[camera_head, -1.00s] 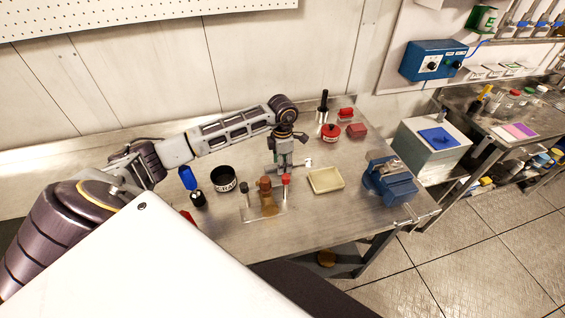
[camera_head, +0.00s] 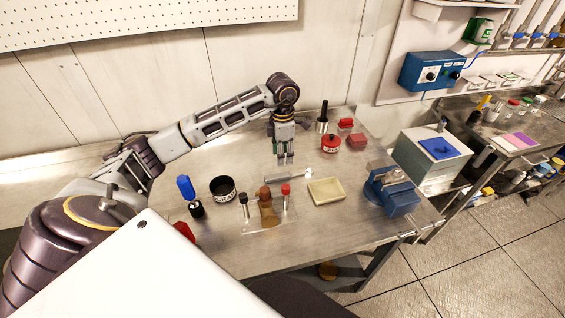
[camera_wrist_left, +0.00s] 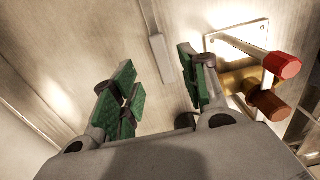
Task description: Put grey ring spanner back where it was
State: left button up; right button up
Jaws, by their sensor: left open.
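The grey ring spanner (camera_head: 285,177) lies flat on the steel bench, behind the small rack and the shallow cream tray. In the left wrist view a pale grey bar (camera_wrist_left: 157,45), which looks like the spanner's shank, lies beyond the fingers. My left gripper (camera_head: 286,157) points down above and just behind the spanner, apart from it. Its green-padded fingers (camera_wrist_left: 155,85) are spread with nothing between them. My right gripper is not in view.
A black cup (camera_head: 222,189) is to the left, a cream tray (camera_head: 327,191) and blue vise (camera_head: 391,192) to the right. Red items (camera_head: 331,143) stand at the back right.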

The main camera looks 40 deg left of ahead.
pick_arm(q)
jog(key=shift+r, duration=1.45)
dwell(0.8)
